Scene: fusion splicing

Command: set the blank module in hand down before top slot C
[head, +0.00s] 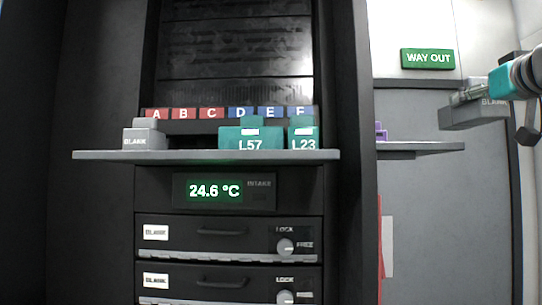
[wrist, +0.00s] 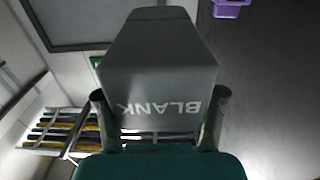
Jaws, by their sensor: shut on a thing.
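My gripper (head: 468,95) is shut on a grey blank module (head: 470,115) at the right of the head view, out in front of the door and apart from the rack. In the wrist view the blank module (wrist: 158,72) fills the middle, its BLANK label upside down, with a fingertip on each side. The top slot C label (head: 211,113) is red, in the row above the shelf (head: 200,155). The shelf front below C looks bare, between another blank module (head: 144,135) below A and a teal L57 module (head: 251,139) below D and E.
A teal L23 module (head: 303,138) stands below F. A small side shelf (head: 425,148) with a purple object (head: 381,131) juts out right of the rack's frame (head: 350,200). Below are a 24.6 °C display (head: 214,191) and drawers with lock knobs.

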